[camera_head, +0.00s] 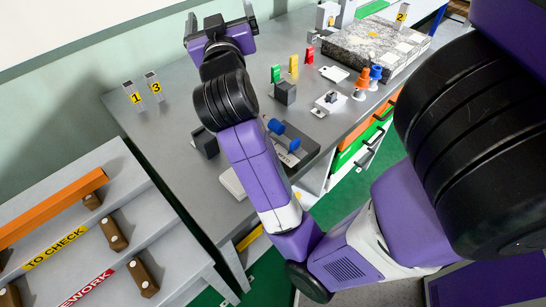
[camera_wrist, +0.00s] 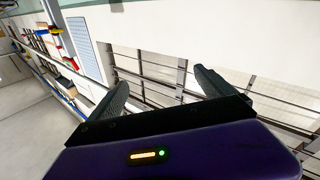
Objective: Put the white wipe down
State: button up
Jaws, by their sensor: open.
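My gripper (camera_head: 220,20) is raised over the far left part of the grey table (camera_head: 180,125) in the head view. In the wrist view its two dark fingers (camera_wrist: 161,80) stand wide apart with nothing between them. A flat white item (camera_head: 231,184) lies near the table's front edge, partly hidden behind my arm. I cannot tell whether it is the white wipe. No wipe shows in the wrist view, which faces a wall with rails and shelving.
Number stands 1 (camera_head: 133,96) and 3 (camera_head: 154,87) stand at the table's left. Green (camera_head: 276,74), yellow (camera_head: 294,67) and red (camera_head: 310,56) markers stand right of my arm. A granite slab (camera_head: 375,45) lies at the right. A sloped rack (camera_head: 95,200) stands front left.

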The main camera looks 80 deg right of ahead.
jog(key=w+a+f+n+t+y, duration=0.4)
jog(key=a+f+n+t+y, duration=0.2)
jog(key=a+f+n+t, duration=0.3)
jog(key=s+a+f+n+y, duration=0.1)
jog(key=s+a+f+y, duration=0.2)
jog(key=a+f, duration=0.2)
jog(key=s+a+f+n+y, duration=0.2)
jog(key=s+a+f+y, duration=0.1)
jog(key=a, duration=0.4)
jog(key=s+a+f+n+y, duration=0.2)
jog(key=s+a+f+y, duration=0.2)
jog(key=a+f, duration=0.2)
jog(key=shift+s+a+f, duration=0.25)
jog(key=shift+a+f, duration=0.05)
jog(key=shift+a, duration=0.05)
jog(key=s+a+f+m+g+y, duration=0.1)
jog(key=s+a+m+y, duration=0.1)
jog(key=s+a, duration=0.6)
jog(key=s, duration=0.3)
jog(key=shift+s+f+m, duration=0.25)
jog(key=shift+s+m, duration=0.15)
